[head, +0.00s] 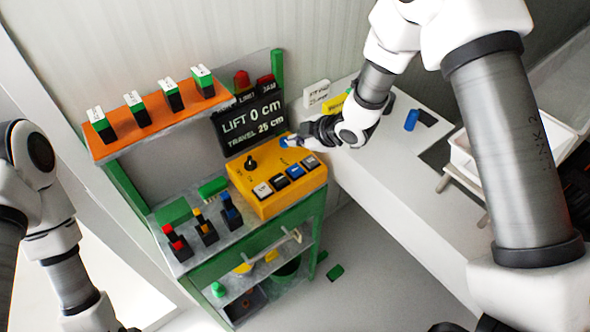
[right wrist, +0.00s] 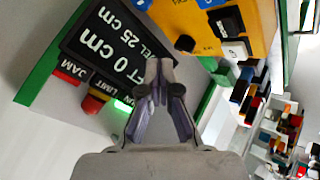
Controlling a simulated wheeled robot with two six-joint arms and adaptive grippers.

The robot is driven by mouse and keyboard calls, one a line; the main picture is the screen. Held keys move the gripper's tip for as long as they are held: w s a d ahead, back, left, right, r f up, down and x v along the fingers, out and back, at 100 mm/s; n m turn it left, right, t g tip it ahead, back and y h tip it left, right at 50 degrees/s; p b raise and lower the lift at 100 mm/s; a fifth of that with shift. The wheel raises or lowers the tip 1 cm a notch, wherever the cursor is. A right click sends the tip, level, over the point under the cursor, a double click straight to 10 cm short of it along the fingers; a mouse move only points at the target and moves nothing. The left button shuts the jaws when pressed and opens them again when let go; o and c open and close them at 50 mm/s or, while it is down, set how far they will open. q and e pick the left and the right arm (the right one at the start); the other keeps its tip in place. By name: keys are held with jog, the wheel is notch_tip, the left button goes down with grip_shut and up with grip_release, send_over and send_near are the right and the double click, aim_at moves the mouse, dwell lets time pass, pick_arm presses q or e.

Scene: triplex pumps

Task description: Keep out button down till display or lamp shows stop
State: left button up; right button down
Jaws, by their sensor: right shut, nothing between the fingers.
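The yellow control box (head: 262,209) stands on the green-framed bench, with a row of white, black, blue and pale buttons (head: 279,181); I cannot read which is the out button. The row shows partly in the right wrist view (right wrist: 225,20). A black knob (head: 250,162) and a round blue button (head: 284,142) sit farther back. The black display (head: 250,120) reads LIFT 0 cm, TRAVEL 25 cm. Beside it, a lamp (right wrist: 123,104) glows green; the JAM lamp (right wrist: 66,74) is red. My right gripper (head: 295,140) is shut and empty near the blue button; contact is unclear.
An orange shelf (head: 150,133) with several labelled switches stands behind left. Red, yellow and blue-topped switches (head: 205,227) stand left of the box. A white counter (head: 400,180) lies to the right, with a blue piece (head: 411,119) and a white tray (head: 463,158).

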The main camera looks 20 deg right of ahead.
aim_at(297, 171)
notch_tip(297, 171, down, 8)
jog(key=b, duration=0.5)
jog(key=shift+r, duration=0.1)
jog(key=shift+b, duration=0.35)
dwell(0.7)
jog(key=shift+f, duration=0.45)
